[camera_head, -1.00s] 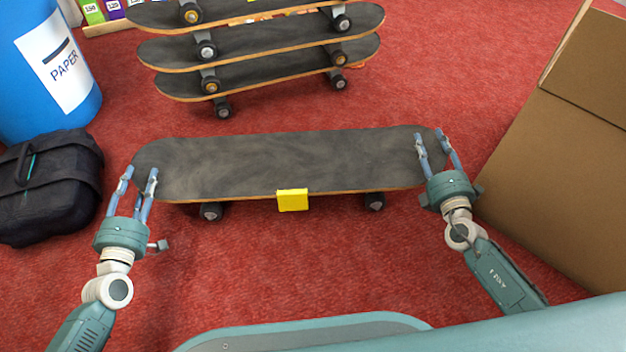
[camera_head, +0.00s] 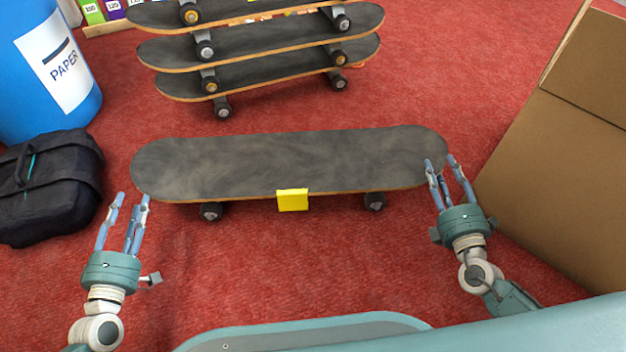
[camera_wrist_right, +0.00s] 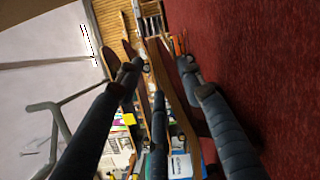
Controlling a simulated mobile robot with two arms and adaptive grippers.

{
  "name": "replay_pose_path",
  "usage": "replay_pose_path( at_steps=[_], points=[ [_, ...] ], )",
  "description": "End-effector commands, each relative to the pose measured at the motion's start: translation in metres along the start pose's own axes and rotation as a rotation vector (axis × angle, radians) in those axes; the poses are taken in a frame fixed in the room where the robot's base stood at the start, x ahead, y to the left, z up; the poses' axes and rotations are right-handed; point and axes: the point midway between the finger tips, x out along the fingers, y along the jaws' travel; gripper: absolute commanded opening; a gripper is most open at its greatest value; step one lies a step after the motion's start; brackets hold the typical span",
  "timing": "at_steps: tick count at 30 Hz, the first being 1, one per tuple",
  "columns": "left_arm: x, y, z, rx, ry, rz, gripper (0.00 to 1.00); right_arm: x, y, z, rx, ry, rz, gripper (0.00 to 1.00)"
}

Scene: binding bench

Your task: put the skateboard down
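The skateboard (camera_head: 290,163) has a dark grey deck with a wooden edge and a yellow tag (camera_head: 292,200) on its near side. It stands level, wheels down, on the red carpet (camera_head: 270,255). My left gripper (camera_head: 128,198) is open and empty, just short of the board's left end. My right gripper (camera_head: 440,163) is open at the right end; its fingertips overlap the deck's near corner in the head view, and I cannot tell whether they touch it. The right wrist view shows its spread fingers (camera_wrist_right: 160,85) with no board gripped between them.
A stack of several skateboards (camera_head: 265,60) stands behind. A blue paper bin (camera_head: 20,100) and a black bag (camera_head: 45,190) are at the left. A large cardboard box (camera_head: 560,150) is close to my right gripper. The carpet in front of the board is clear.

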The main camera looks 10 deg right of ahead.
Motion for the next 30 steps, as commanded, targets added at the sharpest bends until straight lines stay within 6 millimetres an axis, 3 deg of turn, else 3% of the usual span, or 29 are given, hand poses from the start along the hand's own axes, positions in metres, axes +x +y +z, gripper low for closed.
replay_pose_path(
  at_steps=[3,8,30],
  points=[
    [0.0,0.0,0.0,0.0,0.0,0.0,0.38,-0.018,-0.001,0.0,-0.001,0.002,-0.002,0.38],
    [0.0,0.0,0.0,0.0,0.0,0.0,0.38,-0.029,0.0,0.0,0.0,0.001,0.001,0.38],
    [0.0,0.0,0.0,0.0,0.0,-0.001,0.38,-0.03,0.0,0.0,0.0,0.0,0.0,0.38]
  ],
)
